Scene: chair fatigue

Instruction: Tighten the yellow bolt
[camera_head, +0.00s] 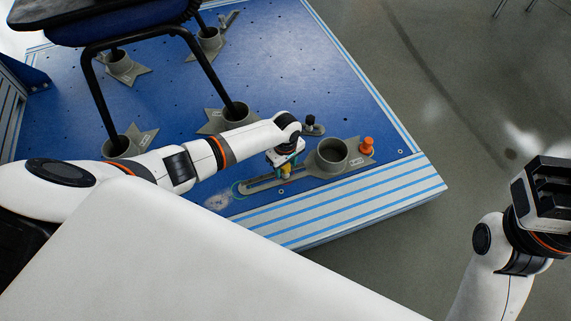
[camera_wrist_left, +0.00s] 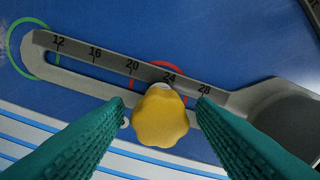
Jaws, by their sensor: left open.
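The yellow bolt (camera_wrist_left: 160,117) has a lobed knob and sits in the slot of a grey slotted arm (camera_wrist_left: 75,73), near its 24 mark. A red ring (camera_wrist_left: 143,69) on the blue board shows around that spot. The bolt also shows small in the head view (camera_head: 286,170), under my left gripper (camera_head: 288,163). My left gripper is open, with its two green fingers (camera_wrist_left: 160,103) on either side of the knob; small gaps show at both sides. My right gripper (camera_head: 541,192) is at the far right, away from the board; its finger opening is unclear.
The slotted arm joins a grey cup (camera_head: 332,155), with an orange knob (camera_head: 367,147) and a black knob (camera_head: 310,123) nearby. A chair's black legs (camera_head: 207,75) stand in other cups behind. A green ring (camera_wrist_left: 32,48) surrounds the slot's left end. Floor right of the board is clear.

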